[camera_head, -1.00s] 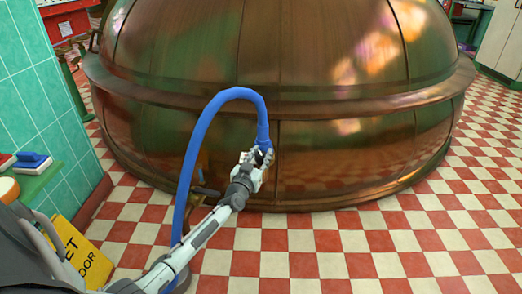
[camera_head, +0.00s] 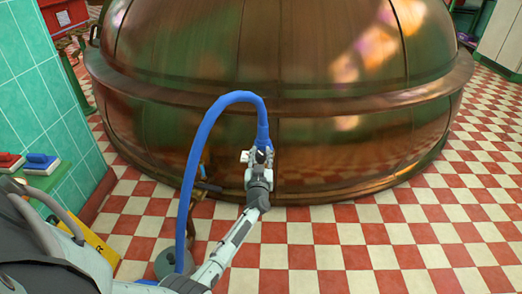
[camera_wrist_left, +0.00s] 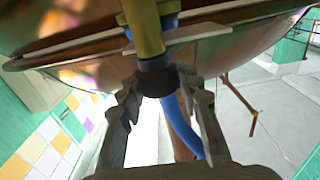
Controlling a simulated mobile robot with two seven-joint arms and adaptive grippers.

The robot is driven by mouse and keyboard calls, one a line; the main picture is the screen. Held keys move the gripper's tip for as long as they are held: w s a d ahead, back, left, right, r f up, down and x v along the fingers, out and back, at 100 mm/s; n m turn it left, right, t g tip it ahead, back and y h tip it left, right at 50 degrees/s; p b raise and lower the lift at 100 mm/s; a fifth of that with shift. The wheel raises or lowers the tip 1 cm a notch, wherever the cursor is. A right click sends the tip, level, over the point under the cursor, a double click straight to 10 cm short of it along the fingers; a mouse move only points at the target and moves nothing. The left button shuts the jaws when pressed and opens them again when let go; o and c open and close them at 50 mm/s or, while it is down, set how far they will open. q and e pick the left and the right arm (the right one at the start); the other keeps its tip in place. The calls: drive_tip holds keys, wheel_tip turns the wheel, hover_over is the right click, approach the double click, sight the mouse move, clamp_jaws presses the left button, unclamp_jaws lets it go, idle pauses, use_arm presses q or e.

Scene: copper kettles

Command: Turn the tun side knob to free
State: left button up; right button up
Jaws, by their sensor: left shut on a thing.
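The large copper tun (camera_head: 350,150) fills the back of the head view. In the left wrist view my left gripper (camera_wrist_left: 155,95) is shut on a dark round knob-like piece (camera_wrist_left: 155,75), with one finger on each side. A brass stem (camera_wrist_left: 145,28) and a pale flat bar (camera_wrist_left: 190,37) are beyond that piece. I cannot tell for sure that it is the tun side knob, or which way it is turned. My right gripper is not in view.
The blue hose arches up to the left of my left gripper. A small pipe fitting (camera_head: 205,186) is beside it. A partly hidden yellow floor sign (camera_head: 103,248) and a green tiled wall (camera_head: 45,110) are at the left. The checkered floor (camera_head: 400,240) is clear at the right.

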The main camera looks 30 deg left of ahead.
use_arm(q)
drive_tip(key=shift+d+n+g+y, duration=0.1)
drive_tip(key=shift+n+g+y, duration=0.45)
drive_tip(key=shift+y, duration=0.25)
drive_tip(key=shift+n+g+y, duration=0.45)
drive_tip(key=shift+n+y, duration=0.1)
drive_tip(key=shift+y, duration=0.05)
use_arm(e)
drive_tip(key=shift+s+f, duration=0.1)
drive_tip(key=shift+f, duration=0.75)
use_arm(q)
drive_tip(key=o, duration=1.2)
